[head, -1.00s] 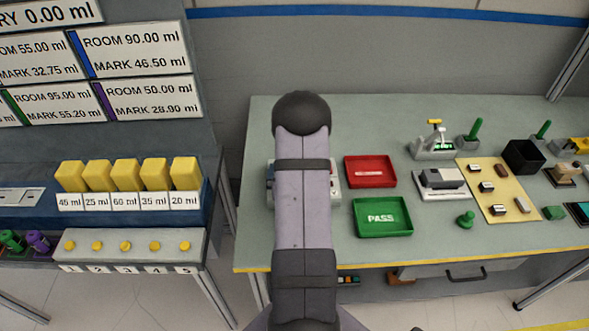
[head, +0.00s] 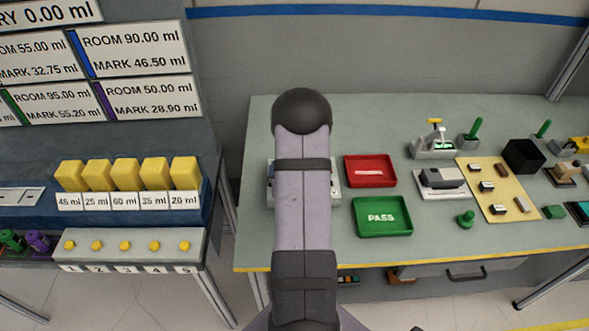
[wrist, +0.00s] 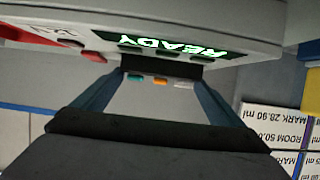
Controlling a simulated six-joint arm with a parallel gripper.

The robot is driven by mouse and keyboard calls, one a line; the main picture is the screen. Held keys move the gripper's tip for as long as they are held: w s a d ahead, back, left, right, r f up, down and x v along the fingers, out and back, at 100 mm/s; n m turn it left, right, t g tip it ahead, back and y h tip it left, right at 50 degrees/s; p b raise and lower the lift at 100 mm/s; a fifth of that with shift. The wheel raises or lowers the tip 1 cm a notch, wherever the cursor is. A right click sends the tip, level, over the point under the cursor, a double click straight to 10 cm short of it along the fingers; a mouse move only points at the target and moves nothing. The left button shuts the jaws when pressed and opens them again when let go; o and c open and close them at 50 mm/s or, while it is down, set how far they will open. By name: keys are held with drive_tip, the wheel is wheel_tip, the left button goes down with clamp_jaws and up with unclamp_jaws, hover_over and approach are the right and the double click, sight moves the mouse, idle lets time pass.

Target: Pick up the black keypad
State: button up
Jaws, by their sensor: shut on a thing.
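In the wrist view, my gripper (wrist: 163,70) is shut on a dark, narrow part, which I take to be the black keypad (wrist: 165,62). It shows nearly edge-on, with small teal, orange and white keys along its near side. The keypad is close to the front of a pale device (wrist: 240,25) with a green READY display. I cannot tell whether they touch. In the head view, my arm hides the gripper and keypad and most of the pale device (head: 333,186).
A red tray (head: 370,157) and a green PASS tray (head: 367,229) lie right of my arm. A grey fixture (head: 440,182) and a tan mat (head: 490,165) with small parts are farther right. Small coloured items (head: 347,280) sit below the table's yellow front edge (head: 400,263).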

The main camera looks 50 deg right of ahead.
wheel_tip(320, 180, up, 9)
drive_tip(key=b, duration=0.1)
drive_tip(key=shift+r, duration=0.15)
idle(0.4)
